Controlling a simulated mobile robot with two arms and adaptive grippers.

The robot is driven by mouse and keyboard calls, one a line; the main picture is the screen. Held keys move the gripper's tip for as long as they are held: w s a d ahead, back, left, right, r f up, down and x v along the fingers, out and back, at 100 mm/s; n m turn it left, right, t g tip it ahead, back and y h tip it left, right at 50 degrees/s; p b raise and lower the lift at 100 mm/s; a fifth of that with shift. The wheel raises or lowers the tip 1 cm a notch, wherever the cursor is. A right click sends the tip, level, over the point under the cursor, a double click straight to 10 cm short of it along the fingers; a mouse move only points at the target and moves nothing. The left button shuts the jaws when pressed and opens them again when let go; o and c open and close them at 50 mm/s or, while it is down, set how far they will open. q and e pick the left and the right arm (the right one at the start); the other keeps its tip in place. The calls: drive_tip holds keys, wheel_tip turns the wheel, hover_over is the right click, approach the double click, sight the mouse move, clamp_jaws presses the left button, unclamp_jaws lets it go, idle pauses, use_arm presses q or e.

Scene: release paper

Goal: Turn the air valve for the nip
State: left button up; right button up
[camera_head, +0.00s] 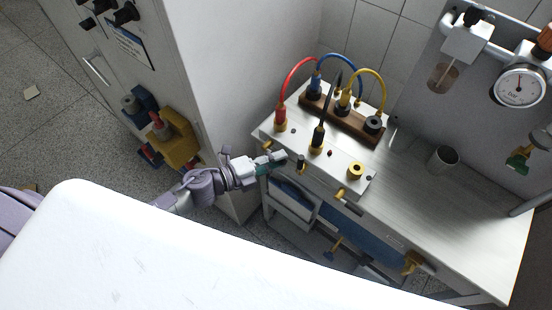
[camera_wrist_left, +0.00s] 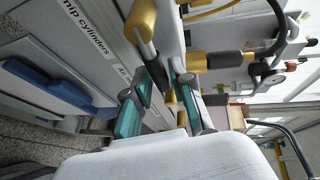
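My left gripper (camera_head: 279,161) is at the near left corner of the bench top, its teal fingertips just left of a small valve with a yellow-brown handle (camera_head: 301,168). In the left wrist view, the teal fingers (camera_wrist_left: 167,88) stand apart with a gap between them. A yellow valve handle (camera_wrist_left: 143,25) is just beyond the fingertips there, beside a label reading "nip cylinders" (camera_wrist_left: 86,25). A second yellow part shows in the gap; I cannot tell whether a finger touches it. My right gripper is in neither view.
On the bench (camera_head: 440,215) stand a wooden block with hose fittings (camera_head: 345,118), red, blue and yellow hoses, and a grey cup (camera_head: 443,158). Another yellow handle (camera_head: 341,194) is on the front edge. A pressure gauge (camera_head: 519,87) hangs on the back panel. A white cabinet stands left.

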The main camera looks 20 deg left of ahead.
use_arm(q)
drive_tip(key=shift+c, duration=1.3)
clamp_jaws()
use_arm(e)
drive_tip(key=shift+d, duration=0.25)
